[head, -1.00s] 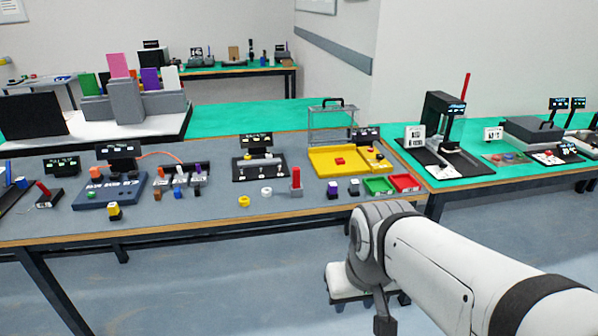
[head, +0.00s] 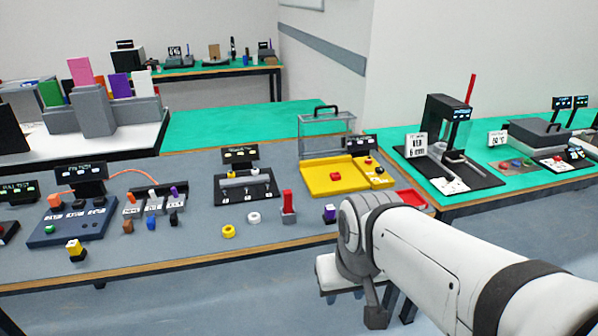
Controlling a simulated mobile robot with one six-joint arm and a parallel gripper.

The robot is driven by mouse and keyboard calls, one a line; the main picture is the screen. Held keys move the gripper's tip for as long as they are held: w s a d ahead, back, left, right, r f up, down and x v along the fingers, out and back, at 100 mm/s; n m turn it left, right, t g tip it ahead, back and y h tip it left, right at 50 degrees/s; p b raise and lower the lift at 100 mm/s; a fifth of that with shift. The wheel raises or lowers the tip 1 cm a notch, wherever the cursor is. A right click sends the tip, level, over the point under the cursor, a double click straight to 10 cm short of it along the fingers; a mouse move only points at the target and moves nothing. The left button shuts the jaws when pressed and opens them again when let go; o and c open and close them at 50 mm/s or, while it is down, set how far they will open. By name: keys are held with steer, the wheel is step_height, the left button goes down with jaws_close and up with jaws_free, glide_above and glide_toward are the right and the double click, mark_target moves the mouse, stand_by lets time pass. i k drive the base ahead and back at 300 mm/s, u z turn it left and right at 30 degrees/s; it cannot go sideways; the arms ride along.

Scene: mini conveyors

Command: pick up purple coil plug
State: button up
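Two small purple-topped things are in the head view, and I cannot tell for sure which is the coil plug. One is a slim purple piece (head: 174,190) standing at the right end of a row with an orange and a white one, on the left part of the grey table. The other is a purple-topped dark block (head: 330,213) near the table's front edge, just left of my arm. My arm reaches in from the lower right, in front of the table edge. My gripper's fingers cannot be made out.
A dark blue panel (head: 45,236), a black-and-yellow block (head: 76,250), a yellow ring (head: 228,231), a white ring (head: 253,218) and a red-handled piece (head: 288,203) stand on the grey table. A yellow tray (head: 320,184) is behind. My arm hides part of the front right.

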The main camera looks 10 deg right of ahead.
mark_target(330, 211)
steer(key=i, duration=1.05)
steer(key=u, duration=0.05)
